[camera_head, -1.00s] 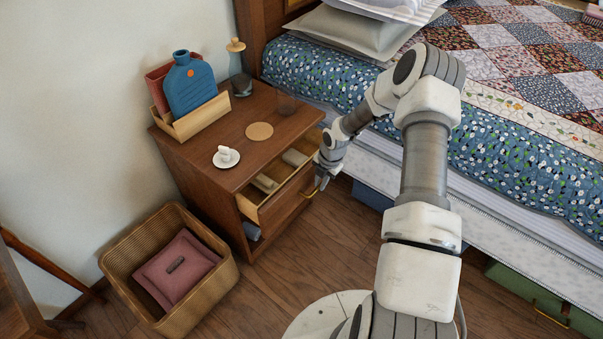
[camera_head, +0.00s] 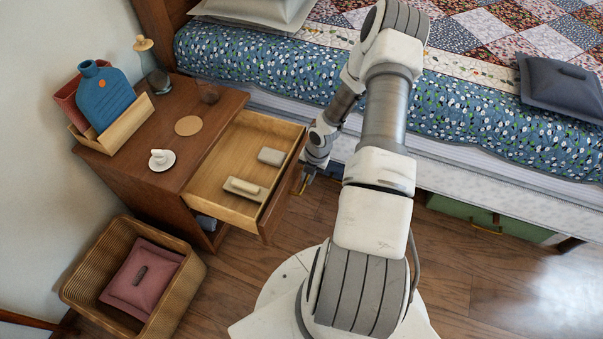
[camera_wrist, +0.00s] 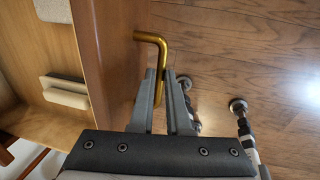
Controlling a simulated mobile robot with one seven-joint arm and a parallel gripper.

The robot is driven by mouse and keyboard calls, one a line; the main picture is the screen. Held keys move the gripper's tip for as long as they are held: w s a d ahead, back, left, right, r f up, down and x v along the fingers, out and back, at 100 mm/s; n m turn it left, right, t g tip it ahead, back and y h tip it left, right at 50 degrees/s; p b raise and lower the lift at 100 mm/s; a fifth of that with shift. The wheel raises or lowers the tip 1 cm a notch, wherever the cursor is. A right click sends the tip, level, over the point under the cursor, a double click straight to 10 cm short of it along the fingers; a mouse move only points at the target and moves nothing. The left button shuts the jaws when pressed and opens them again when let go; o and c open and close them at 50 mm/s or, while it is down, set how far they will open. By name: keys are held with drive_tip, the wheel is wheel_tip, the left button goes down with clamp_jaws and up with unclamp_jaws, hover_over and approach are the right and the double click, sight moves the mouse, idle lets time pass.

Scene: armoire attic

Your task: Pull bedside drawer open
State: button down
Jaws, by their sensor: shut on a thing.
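The bedside drawer (camera_head: 222,181) stands well out of the wooden nightstand (camera_head: 128,180), and its inside is in plain view. Two pale block-like items lie in it, one near the front (camera_head: 243,188) and one farther back (camera_head: 271,156). My gripper (camera_head: 303,184) is at the drawer's front. In the wrist view my gripper (camera_wrist: 166,75) has its fingers closed around the brass handle (camera_wrist: 152,40) on the drawer front (camera_wrist: 112,70). Part of the handle is hidden behind the fingers.
A wicker basket (camera_head: 75,290) stands in front. The bed (camera_head: 480,150) is behind my arm.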

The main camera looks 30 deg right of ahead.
drive_tip(key=c, duration=1.2)
unclamp_jaws()
drive_tip(key=shift+o, duration=0.2)
wheel_tip(320, 180, up, 17)
drive_tip(key=s+d+p, duration=0.2)
drive_tip(key=p, duration=0.4)
drive_tip(key=shift+s, duration=0.25)
